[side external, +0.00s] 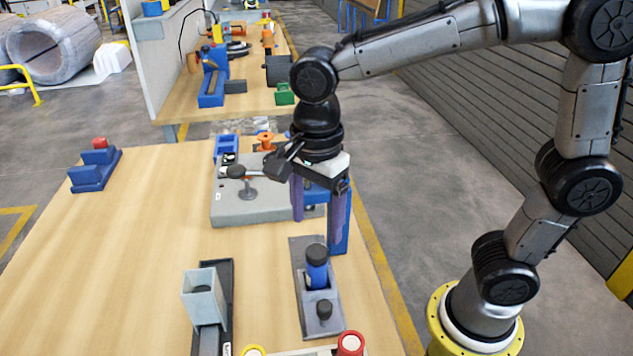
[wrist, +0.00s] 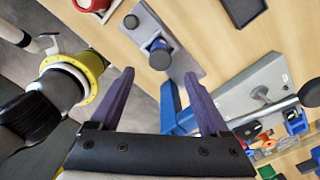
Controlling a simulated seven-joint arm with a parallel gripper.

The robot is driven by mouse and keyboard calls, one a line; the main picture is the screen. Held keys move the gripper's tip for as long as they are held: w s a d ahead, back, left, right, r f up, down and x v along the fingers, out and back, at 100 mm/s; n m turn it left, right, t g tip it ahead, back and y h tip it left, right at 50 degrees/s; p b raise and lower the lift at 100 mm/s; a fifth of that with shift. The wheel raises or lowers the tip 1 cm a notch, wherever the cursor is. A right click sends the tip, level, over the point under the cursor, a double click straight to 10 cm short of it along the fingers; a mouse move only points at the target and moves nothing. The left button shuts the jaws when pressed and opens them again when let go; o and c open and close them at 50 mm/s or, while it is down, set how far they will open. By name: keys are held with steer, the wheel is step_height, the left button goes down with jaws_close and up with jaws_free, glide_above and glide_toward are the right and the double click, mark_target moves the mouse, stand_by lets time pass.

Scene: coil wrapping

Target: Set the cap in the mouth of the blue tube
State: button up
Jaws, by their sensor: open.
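The blue tube (side external: 317,275) stands upright on a grey plate (side external: 300,259). A black cap (side external: 316,252) sits on top of the tube, covering its mouth. How deep it sits I cannot tell. The wrist view also shows the cap (wrist: 160,59) with blue of the tube (wrist: 157,45) behind it. A smaller dark knob-like piece (side external: 324,309) stands on the same plate, nearer the camera. My gripper (side external: 318,235) points down with its purple fingers apart, above and close to the cap. In the wrist view my gripper (wrist: 158,75) is open and empty, with the cap between and just beyond its fingertips.
A grey fixture (side external: 255,210) with a lever clamp stands behind the tube, with a blue bracket (side external: 340,232) close by. A grey square holder (side external: 202,294) stands left of the plate. A blue block (side external: 94,172) sits far left.

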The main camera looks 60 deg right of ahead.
mark_target(317, 250)
step_height(317, 250, up, 8)
steer(key=shift+f, duration=0.25)
steer(key=s+d+r+n+t, duration=0.1)
steer(key=s+d+t, duration=0.2)
steer(key=s+d, duration=0.4)
steer(key=s+d+f+n+t, duration=0.2)
steer(key=f+n, duration=0.4)
steer(key=n, duration=1.1)
steer(key=shift+s+d+f+n+t, duration=0.35)
steer(key=shift+s+d, duration=0.55)
steer(key=shift+d, duration=0.45)
